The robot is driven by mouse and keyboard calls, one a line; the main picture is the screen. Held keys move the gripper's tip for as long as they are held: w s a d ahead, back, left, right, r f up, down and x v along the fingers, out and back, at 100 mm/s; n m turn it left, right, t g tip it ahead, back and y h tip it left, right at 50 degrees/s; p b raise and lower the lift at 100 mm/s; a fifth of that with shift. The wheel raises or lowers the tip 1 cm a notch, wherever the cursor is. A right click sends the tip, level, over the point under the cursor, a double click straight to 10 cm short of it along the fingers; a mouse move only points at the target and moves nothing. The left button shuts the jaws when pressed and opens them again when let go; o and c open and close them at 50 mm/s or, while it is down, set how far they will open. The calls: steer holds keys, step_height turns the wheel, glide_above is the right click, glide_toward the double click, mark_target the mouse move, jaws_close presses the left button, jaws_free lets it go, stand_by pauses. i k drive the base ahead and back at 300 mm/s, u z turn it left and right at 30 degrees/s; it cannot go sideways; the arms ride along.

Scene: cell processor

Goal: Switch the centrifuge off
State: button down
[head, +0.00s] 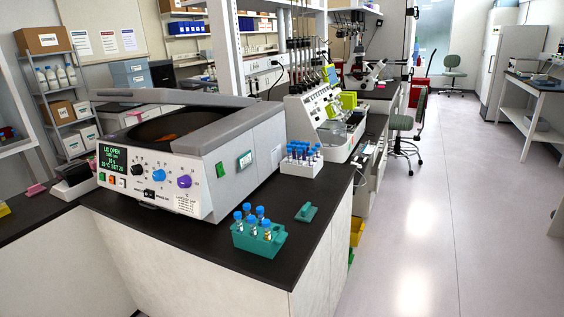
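The centrifuge (205,190) is a white and grey benchtop box on the dark counter, left of centre. Its top is open, showing a dark round bowl (178,126). The lit green display (113,158) reads "LID OPEN" with smaller lines below. The front has a black, a blue and a purple knob, a small black switch (149,193) and small coloured buttons (112,180). A green rocker-like part (245,160) sits on the right side face, with a small green label (220,169) near the front corner. My gripper is not in view.
A teal rack (257,240) with blue-capped tubes stands at the counter's front edge. A teal piece (306,212) and a white tube rack (301,167) lie right of the centrifuge. The floor (430,240) at right is open; a green chair (406,125) stands farther back.

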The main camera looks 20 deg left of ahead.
mark_target(220, 170)
steer(key=u, duration=0.05)
steer(key=i, duration=0.85)
steer(key=u, duration=0.3)
